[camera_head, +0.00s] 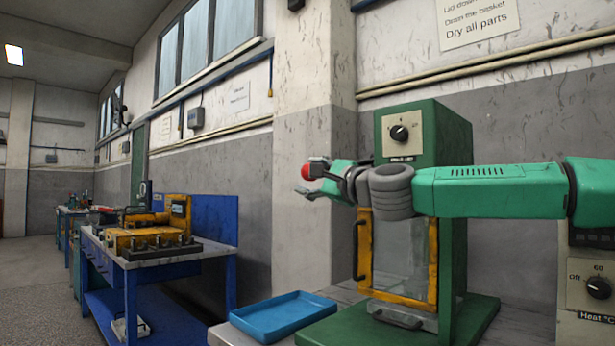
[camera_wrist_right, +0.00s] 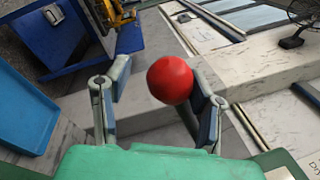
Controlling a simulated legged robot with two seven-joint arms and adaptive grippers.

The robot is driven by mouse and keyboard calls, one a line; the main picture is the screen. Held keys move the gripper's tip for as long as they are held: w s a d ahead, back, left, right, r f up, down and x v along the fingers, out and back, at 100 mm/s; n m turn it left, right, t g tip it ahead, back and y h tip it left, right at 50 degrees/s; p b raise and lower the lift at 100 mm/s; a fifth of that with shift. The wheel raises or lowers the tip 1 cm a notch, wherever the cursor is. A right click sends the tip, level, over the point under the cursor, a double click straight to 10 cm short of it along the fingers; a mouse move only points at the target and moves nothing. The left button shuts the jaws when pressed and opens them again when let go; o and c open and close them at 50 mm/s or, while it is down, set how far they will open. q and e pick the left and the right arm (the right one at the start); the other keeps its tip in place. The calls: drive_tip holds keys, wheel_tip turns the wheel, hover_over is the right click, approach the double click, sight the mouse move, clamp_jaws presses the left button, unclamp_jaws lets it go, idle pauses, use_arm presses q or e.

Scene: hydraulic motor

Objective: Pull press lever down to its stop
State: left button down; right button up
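The green press (camera_head: 440,150) stands on the bench at the right, with a dial on its upper front and a yellow-framed clear door (camera_head: 400,255) below. A red ball knob (camera_head: 306,172) shows at my right gripper, left of the press; I take it for the press lever's end. My right gripper (camera_head: 312,179) is open around the knob's level. In the wrist view the knob (camera_wrist_right: 170,79) lies between the spread fingers, close to or touching the right one and clear of the left one. My left gripper is not in view.
A blue tray (camera_head: 283,316) lies on the bench left of the press. A blue workbench (camera_head: 160,262) with a yellow machine (camera_head: 150,232) stands further left. A heater box with a dial (camera_head: 590,285) is at the right edge. The air left of the gripper is clear.

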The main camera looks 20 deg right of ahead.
drive_tip(key=shift+d+f, duration=0.1)
drive_tip(key=shift+d, duration=0.2)
drive_tip(key=shift+s, duration=0.2)
drive_tip(key=v, duration=1.1)
drive_tip(key=shift+s+f, duration=0.15)
drive_tip(key=shift+s, duration=0.15)
drive_tip(key=shift+d, duration=0.1)
